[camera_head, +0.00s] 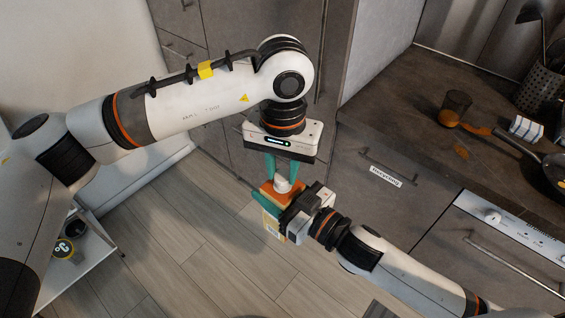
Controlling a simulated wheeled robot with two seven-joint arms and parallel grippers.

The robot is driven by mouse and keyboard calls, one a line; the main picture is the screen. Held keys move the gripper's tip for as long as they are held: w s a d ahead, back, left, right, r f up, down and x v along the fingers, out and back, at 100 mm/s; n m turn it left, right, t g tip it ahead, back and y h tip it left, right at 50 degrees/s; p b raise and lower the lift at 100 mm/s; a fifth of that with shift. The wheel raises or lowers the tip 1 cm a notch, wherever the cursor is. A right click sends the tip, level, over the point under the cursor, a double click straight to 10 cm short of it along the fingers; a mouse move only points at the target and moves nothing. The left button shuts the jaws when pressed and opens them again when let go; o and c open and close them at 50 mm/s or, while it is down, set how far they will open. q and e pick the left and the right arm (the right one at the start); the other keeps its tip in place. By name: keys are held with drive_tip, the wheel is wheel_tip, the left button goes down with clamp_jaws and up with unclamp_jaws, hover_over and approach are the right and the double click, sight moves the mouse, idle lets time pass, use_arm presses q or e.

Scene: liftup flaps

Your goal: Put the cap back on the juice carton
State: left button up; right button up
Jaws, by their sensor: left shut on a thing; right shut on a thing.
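The juice carton (268,190) has an orange top and a pale yellowish side, and is held in the air in front of the grey cabinets. My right gripper (272,208) comes in from the lower right and is shut on the carton, its teal fingers on either side. My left gripper (284,173) points down from above and is shut on the white cap (284,185). The cap is right over the carton's top. I cannot tell whether it touches or sits on the spout, as the fingers and the small size hide the contact.
A drawer labelled recycling (385,175) is below. A white shelf (85,255) stands at lower left. The wood floor (190,240) is open.

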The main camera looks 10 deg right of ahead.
use_arm(q)
drive_tip(key=shift+f, duration=0.5)
idle(0.4)
drive_tip(key=m, duration=0.4)
drive_tip(key=shift+w, duration=0.1)
drive_tip(key=m, duration=0.5)
drive_tip(key=shift+m, duration=0.4)
drive_tip(key=o, duration=0.9)
drive_tip(key=shift+o, duration=0.2)
drive_tip(key=shift+r, duration=2.25)
